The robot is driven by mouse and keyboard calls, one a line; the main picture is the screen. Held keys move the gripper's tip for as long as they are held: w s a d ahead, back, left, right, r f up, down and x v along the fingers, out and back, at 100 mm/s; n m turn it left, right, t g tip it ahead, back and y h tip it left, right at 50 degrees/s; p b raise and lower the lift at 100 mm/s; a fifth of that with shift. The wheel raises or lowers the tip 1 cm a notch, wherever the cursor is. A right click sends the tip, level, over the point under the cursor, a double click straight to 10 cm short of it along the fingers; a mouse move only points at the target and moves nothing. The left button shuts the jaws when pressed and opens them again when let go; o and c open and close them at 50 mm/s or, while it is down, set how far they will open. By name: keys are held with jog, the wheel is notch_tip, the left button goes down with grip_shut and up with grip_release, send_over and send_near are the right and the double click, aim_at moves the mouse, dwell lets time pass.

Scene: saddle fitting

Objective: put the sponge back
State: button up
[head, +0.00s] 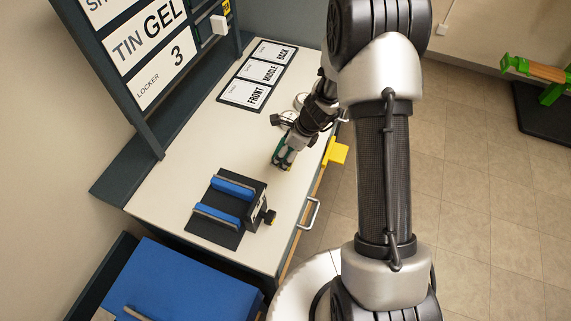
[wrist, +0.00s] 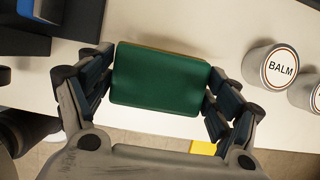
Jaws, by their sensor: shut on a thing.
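The sponge (wrist: 160,78) is a green block with a thin tan edge along its far side. My gripper (wrist: 160,85) is shut on it, with a finger against each short end in the wrist view. In the head view my gripper (head: 285,156) is over the white bench top, and only a small green part of the sponge (head: 279,162) shows. I cannot tell whether the sponge touches the bench.
A dark rack with blue bars (head: 222,205) stands on the bench (head: 170,170) near the gripper. Tins, one marked BALM (wrist: 270,68), stand on the other side. Cards (head: 257,72) reading FRONT, MIDDLE and BACK lie farther back. A yellow piece (head: 338,151) sticks out at the bench edge.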

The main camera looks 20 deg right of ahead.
jog(key=shift+f+b, duration=1.1)
jog(key=shift+f, duration=1.4)
jog(key=shift+f, duration=0.25)
jog(key=o, duration=1)
jog(key=shift+r, duration=0.1)
jog(key=shift+o, duration=0.2)
